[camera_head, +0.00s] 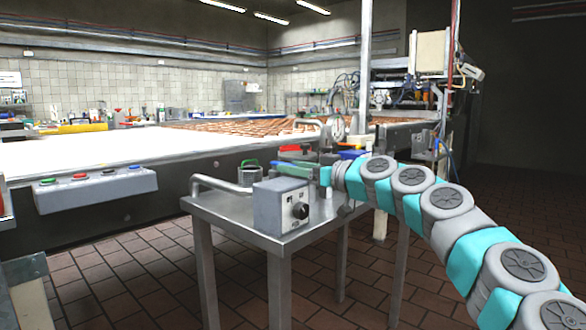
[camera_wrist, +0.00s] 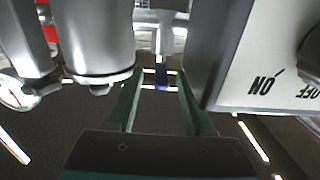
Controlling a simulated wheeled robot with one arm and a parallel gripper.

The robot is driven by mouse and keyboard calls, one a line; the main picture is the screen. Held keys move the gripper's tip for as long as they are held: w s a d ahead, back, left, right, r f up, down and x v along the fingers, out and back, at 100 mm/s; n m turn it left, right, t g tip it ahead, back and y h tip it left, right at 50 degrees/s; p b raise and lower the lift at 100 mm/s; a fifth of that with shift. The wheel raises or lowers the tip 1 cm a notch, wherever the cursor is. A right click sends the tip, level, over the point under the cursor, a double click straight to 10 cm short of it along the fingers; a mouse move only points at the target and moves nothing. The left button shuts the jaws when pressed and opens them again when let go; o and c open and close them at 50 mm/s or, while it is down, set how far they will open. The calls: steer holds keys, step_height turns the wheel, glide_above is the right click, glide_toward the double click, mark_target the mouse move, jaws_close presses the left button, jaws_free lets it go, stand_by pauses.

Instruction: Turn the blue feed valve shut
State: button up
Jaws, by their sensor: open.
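A small blue handle (camera_wrist: 161,76) shows in the wrist view, below a grey pipe fitting (camera_wrist: 160,22). I take it to be the feed valve. My gripper (camera_wrist: 160,77) is open, with its two dark green fingers on either side of the blue handle in the picture. I cannot tell whether they reach it in depth or touch it. In the head view my gripper (camera_head: 281,169) is over the metal table (camera_head: 235,212), behind the grey control box.
The grey control box (camera_head: 279,208) with a black knob (camera_head: 300,211) stands at the table's front; its ON/OFF face (camera_wrist: 245,70) is close on the right in the wrist view. A metal cylinder (camera_wrist: 93,38) is close on the left. A bent pipe (camera_head: 218,185) lies left of the box.

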steer(key=v, duration=0.7)
steer(key=shift+s+b, duration=0.15)
steer(key=shift+b, duration=0.2)
